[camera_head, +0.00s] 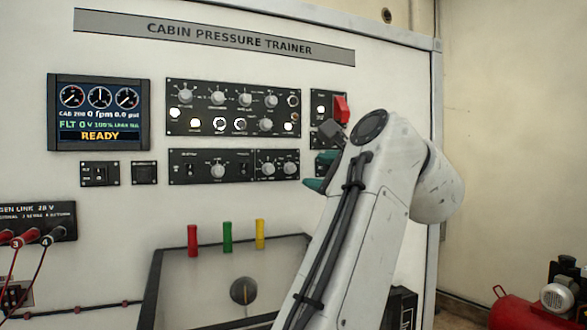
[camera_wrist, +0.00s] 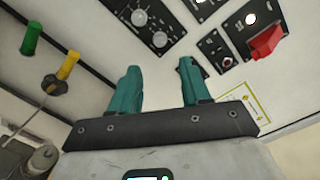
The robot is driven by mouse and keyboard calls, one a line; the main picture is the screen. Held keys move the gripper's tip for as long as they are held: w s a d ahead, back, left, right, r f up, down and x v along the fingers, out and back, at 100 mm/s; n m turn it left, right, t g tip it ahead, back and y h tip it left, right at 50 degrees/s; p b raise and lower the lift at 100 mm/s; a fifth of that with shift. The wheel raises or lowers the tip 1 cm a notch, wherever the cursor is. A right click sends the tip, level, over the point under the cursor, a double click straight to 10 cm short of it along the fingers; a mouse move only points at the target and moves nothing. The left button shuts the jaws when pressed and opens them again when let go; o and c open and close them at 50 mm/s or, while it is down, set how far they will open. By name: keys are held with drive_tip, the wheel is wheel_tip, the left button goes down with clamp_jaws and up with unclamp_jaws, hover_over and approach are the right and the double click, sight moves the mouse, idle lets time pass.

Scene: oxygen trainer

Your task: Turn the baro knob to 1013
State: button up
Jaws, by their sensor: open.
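The baro knob cannot be told apart by its label, as the panel print is too small to read. Several grey knobs sit on the upper black panel (camera_head: 205,107). The lower black panel (camera_head: 240,153) has a knob at its middle (camera_head: 217,171) and two at its right, a left one (camera_head: 267,169) and a right one (camera_head: 290,168). My gripper (camera_wrist: 160,64) is open, with two teal fingers apart and nothing between them. In the head view its teal fingers (camera_head: 317,184) show just right of the lower panel, partly hidden by my arm.
A red switch guard (camera_head: 341,108) stands out on the small panel at upper right. The display (camera_head: 99,113) reads READY. Red (camera_head: 192,240), green (camera_head: 227,237) and yellow (camera_head: 260,234) cylinders stand below the panels. A red machine (camera_head: 515,313) is at lower right.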

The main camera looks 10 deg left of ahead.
sight(293, 169)
drive_tip(key=p+x, duration=0.3)
drive_tip(key=x, duration=0.5)
drive_tip(key=shift+a+r, duration=0.1)
drive_tip(key=shift+x, duration=0.95)
clamp_jaws()
